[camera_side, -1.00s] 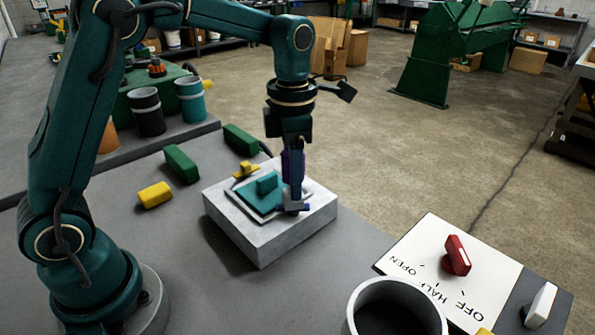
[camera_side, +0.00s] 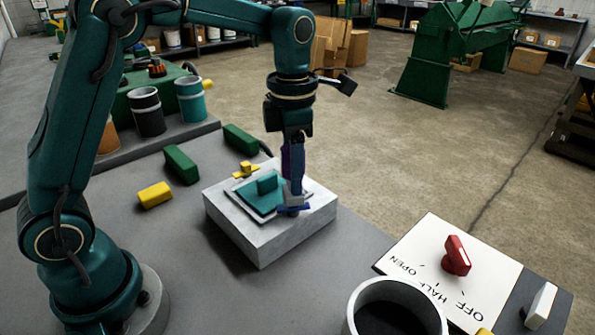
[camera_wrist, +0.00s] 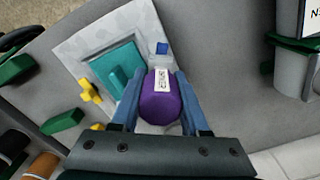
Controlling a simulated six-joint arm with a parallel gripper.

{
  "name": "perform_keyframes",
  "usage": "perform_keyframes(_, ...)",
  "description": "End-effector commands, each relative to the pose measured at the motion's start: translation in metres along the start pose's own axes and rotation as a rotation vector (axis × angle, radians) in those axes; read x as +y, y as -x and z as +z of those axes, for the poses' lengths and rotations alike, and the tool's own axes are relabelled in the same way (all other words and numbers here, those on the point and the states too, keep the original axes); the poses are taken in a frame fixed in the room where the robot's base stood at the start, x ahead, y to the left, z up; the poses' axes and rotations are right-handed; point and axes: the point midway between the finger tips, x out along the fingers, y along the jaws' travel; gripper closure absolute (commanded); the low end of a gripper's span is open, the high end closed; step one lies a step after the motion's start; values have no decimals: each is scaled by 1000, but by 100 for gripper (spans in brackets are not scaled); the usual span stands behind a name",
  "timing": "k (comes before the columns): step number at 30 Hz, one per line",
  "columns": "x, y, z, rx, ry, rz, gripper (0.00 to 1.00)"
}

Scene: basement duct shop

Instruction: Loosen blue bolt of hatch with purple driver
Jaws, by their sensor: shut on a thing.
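The hatch (camera_side: 251,205) is a teal plate with a teal handle on a pale grey block (camera_side: 268,246). It also shows in the wrist view (camera_wrist: 105,58). The blue bolt (camera_side: 290,209) is at the hatch's near right corner; its blue head (camera_wrist: 162,48) shows just beyond the driver in the wrist view. My gripper (camera_side: 293,170) points down over that corner, shut on the purple driver (camera_wrist: 160,102), which stands upright. The driver's grey lower end meets the blue bolt in the side view; the exact fit is hidden. A yellow bolt (camera_side: 246,171) sits at the far corner.
Green blocks (camera_side: 181,164) and a yellow block (camera_side: 155,195) lie left of the hatch. A white panel with a red knob (camera_side: 457,256) and a grey round container (camera_side: 398,292) stand at right front. The grey bench between is clear.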

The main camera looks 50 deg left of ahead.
Motion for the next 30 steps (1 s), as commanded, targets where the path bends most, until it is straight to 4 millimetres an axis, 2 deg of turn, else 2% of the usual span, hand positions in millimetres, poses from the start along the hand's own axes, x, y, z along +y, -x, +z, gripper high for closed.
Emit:
perform_keyframes(21,0,35,0,-2,0,1,100)
perform_keyframes(30,0,41,0,0,1,0,100)
